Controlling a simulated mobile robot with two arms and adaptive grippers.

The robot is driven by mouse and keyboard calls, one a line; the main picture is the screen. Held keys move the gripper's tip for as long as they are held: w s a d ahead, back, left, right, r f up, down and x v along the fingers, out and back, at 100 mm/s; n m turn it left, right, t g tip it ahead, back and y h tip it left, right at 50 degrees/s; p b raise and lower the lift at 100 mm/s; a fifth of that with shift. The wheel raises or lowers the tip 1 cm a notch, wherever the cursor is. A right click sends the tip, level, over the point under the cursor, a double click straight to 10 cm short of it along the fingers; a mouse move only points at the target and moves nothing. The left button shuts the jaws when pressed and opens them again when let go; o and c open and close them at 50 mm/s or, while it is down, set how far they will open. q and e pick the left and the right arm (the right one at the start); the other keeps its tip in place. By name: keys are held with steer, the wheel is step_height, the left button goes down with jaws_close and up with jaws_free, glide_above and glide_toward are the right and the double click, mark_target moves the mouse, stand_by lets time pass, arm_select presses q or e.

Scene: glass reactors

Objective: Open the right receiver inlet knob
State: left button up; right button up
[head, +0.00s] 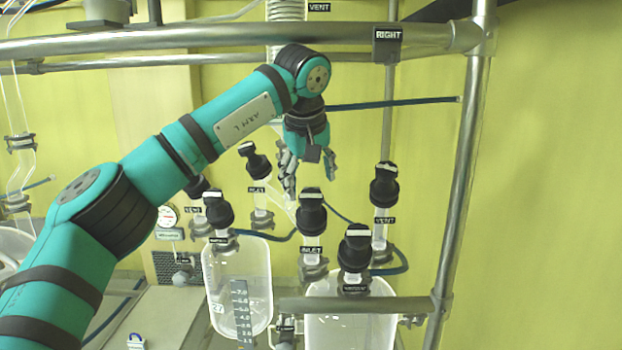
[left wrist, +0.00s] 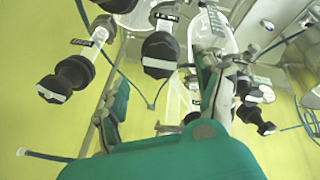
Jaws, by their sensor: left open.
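The right receiver inlet knob (head: 311,213) is a black knob with a pale bar across its top, above an "INLET" label on the right glass receiver (head: 350,325). My left gripper (head: 309,172) hangs fingers down just above and behind this knob in the head view, open and empty, apart from it as far as I can tell. In the left wrist view, a black knob with a pale bar (left wrist: 159,55), which looks like the inlet knob, shows between the finger parts. Whether the knob is turned open cannot be told. My right gripper is out of view.
A vent knob (head: 384,185) stands right of the inlet knob, and another black knob (head: 355,248) in front. The left receiver (head: 237,280) has its own knobs close by, including an inlet knob (head: 254,160). A metal frame rail (head: 220,43) crosses above.

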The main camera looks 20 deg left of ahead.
mark_target(310, 194)
arm_select(q)
steer(key=p+x, duration=0.1)
steer(key=x, duration=0.4)
steer(key=shift+w+a, duration=0.1)
steer(key=shift+a, duration=0.05)
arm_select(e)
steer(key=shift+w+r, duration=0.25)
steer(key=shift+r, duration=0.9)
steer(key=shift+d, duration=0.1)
arm_select(q)
steer(key=shift+c, duration=0.7)
steer(key=c, duration=1)
steer(key=shift+c, duration=0.2)
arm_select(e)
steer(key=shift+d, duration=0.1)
arm_select(q)
steer(key=shift+n, duration=0.4)
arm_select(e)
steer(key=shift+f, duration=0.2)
